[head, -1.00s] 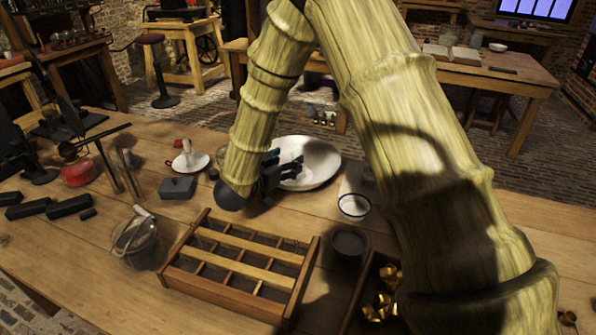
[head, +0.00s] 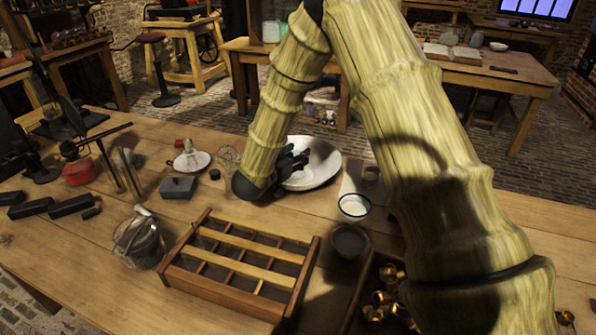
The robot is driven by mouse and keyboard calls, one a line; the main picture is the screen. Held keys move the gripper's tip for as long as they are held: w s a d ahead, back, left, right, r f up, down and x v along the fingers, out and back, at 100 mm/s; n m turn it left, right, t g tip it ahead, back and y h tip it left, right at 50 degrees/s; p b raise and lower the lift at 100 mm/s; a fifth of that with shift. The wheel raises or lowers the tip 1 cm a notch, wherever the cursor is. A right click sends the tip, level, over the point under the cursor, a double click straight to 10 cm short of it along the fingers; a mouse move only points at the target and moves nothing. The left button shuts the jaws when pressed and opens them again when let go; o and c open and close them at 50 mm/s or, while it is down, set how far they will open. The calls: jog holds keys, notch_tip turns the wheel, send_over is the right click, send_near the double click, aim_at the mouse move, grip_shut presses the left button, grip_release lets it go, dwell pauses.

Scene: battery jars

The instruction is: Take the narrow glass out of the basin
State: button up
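The white basin (head: 322,165) stands at the far side of the table, partly hidden behind my arm. My dark gripper (head: 294,160) is at the basin's left side, over or at its rim. Its fingers are small and partly covered by my wrist, so I cannot tell whether they are open or hold anything. No glass shows in the visible part of the basin; its left part is hidden. A clear glass vessel (head: 229,158) shows just left of my forearm, outside the basin; I cannot tell whether it is the narrow glass.
A divided wooden rack (head: 230,297) stands in front. A white bowl (head: 354,206) and a dark bowl (head: 349,241) are right of it. A glass jar (head: 139,244), a grey block (head: 177,188) and a candle holder (head: 191,161) stand left. Brass pieces (head: 384,298) lie in a box at the front.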

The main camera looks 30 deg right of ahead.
grip_shut()
